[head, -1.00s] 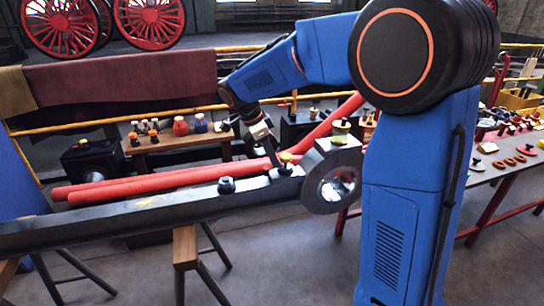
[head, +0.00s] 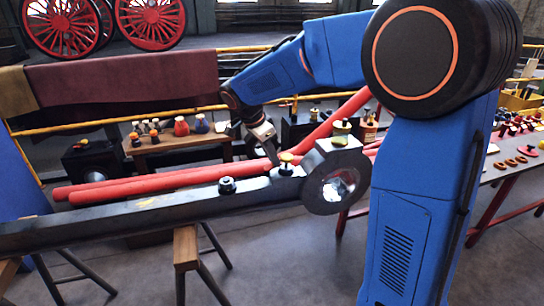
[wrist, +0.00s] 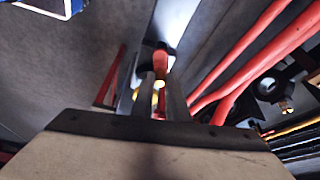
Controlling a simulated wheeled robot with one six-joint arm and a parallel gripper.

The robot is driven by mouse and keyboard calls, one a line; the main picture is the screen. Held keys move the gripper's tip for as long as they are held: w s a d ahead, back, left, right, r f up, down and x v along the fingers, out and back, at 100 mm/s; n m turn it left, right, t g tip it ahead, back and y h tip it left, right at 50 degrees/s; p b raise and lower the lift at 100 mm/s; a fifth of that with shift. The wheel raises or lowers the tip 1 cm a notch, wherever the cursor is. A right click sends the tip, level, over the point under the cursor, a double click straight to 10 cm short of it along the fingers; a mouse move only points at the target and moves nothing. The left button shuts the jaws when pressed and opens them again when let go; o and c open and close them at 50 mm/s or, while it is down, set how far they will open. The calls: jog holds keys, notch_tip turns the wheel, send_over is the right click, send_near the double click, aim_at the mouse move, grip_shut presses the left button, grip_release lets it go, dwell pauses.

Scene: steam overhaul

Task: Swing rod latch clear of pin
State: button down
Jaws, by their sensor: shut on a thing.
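The long dark steel rod (head: 120,218) lies across the stands, with its round, bored big end (head: 310,193) at the right. My gripper (head: 273,163) reaches down to the rod just left of the brass cap. In the wrist view, my gripper (wrist: 160,100) is shut on a small red-tipped piece (wrist: 160,60), seemingly the latch. Its lower part and the pin are hidden or too small to tell.
Two red bars (head: 150,183) run behind the rod, close to my gripper. A wooden bench (head: 180,143) with small bottles stands behind. A parts table (head: 500,168) stands at the right. A wooden trestle (head: 186,248) supports the rod.

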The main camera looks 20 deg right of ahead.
jog(key=c, duration=1.7)
grip_release()
jog(key=v, duration=1.7)
jog(key=shift+a+r, duration=0.15)
jog(key=shift+a, duration=0.05)
